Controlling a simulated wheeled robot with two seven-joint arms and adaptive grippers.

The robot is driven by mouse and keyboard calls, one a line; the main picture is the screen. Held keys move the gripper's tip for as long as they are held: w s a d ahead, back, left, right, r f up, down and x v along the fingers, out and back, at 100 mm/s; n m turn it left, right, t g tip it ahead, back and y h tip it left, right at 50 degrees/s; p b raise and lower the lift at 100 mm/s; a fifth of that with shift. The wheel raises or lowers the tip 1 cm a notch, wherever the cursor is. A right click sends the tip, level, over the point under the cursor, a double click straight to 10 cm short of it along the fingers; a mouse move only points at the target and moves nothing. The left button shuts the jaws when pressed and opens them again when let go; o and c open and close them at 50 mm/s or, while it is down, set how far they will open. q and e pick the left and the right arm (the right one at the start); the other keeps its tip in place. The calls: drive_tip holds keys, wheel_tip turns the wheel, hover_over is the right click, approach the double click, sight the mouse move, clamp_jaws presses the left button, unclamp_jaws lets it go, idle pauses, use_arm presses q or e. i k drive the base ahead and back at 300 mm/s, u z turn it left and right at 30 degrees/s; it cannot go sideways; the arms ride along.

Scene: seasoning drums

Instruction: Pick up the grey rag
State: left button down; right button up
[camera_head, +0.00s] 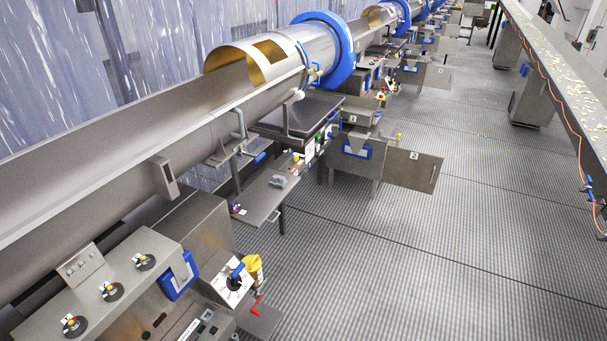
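A small grey crumpled thing, which looks like the grey rag (278,181), lies on a flat metal shelf (262,197) below the long metal trough, left of the picture's middle. It is small in the view and its folds are hard to make out. Nothing is touching it from above. Neither of my grippers shows in this view.
A long steel trough (120,165) runs from lower left to a drum with a blue ring (330,45). Control boxes with knobs (112,291) stand at lower left. A metal plate marked 2 (412,170) juts out. The ribbed floor (400,260) is clear; a conveyor (560,75) runs at right.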

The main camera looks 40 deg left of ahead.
sight(276, 181)
drive_tip(key=u, duration=0.1)
drive_tip(key=i, duration=1.4)
drive_tip(key=u, duration=0.5)
